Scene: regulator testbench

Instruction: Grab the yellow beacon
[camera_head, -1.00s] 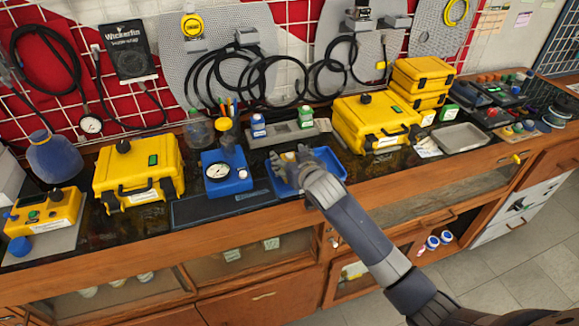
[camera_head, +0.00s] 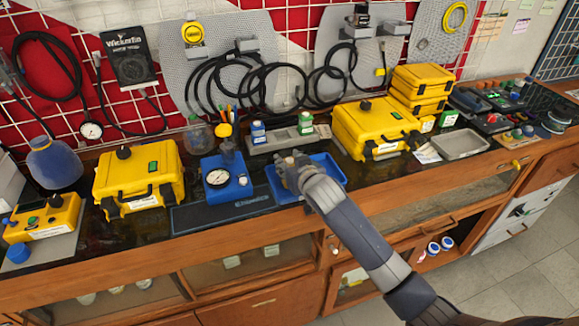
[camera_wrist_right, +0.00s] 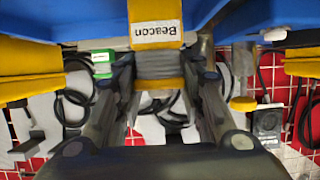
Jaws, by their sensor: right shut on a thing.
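The yellow beacon (camera_wrist_right: 155,30), with a white label reading "Beacon" and a ridged grey part, sits between the fingers in the right wrist view. My right gripper (camera_wrist_right: 160,75) is shut on the grey part. In the head view my right gripper (camera_head: 291,167) is over the left part of the blue tray (camera_head: 332,172) on the bench, and it hides most of the beacon. I cannot tell whether the beacon still touches the tray. My left gripper is not in view.
A blue gauge unit (camera_head: 228,188) stands close to the left of the tray. A grey rack with small bottles (camera_head: 285,138) is behind it. Yellow cases (camera_head: 139,178) stand on the left, and another yellow case (camera_head: 372,128) is on the right. Hoses hang behind.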

